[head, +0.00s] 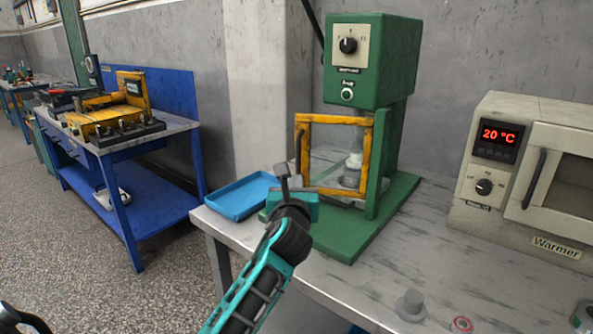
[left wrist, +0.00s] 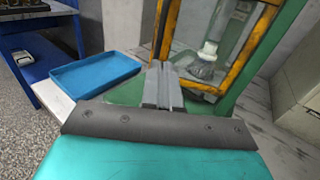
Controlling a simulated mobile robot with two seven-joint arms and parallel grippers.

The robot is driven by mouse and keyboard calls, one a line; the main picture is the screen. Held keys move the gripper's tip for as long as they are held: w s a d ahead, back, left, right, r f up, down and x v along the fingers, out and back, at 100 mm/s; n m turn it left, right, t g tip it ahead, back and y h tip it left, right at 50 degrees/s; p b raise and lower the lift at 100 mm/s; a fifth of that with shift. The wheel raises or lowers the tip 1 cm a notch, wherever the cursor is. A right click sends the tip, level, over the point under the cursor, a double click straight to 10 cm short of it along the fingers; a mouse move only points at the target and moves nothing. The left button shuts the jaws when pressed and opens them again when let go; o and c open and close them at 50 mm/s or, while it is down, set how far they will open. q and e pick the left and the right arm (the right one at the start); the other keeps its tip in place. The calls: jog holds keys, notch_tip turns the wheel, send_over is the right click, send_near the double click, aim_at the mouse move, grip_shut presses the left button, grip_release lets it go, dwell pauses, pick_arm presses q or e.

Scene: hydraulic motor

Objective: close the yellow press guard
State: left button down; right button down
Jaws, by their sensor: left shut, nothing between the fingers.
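The green press (head: 372,60) stands on the grey table against the wall. Its yellow-framed guard (head: 368,155) has a clear pane, through which a white and grey part (head: 353,168) shows on the press base. The guard also shows in the left wrist view (left wrist: 237,80). My left gripper (head: 282,172) is shut and empty, just in front of the lower left of the guard frame. In the wrist view its fingers (left wrist: 160,72) point toward the guard's left edge; I cannot tell whether they touch it.
A blue tray (head: 240,196) lies left of the press. A warmer (head: 545,150) stands at the right. A blue workbench (head: 150,208) is at the left. The table right of the press is clear.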

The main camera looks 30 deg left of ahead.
aim_at(299, 162)
pick_arm(q)
jog(key=b+x, duration=0.1)
jog(key=x, duration=0.7)
jog(key=shift+w+a, duration=0.15)
jog(key=shift+w, duration=0.1)
pick_arm(e)
jog(key=shift+w+a+f, duration=0.15)
jog(key=shift+w+a, duration=0.1)
jog(key=shift+a, duration=0.15)
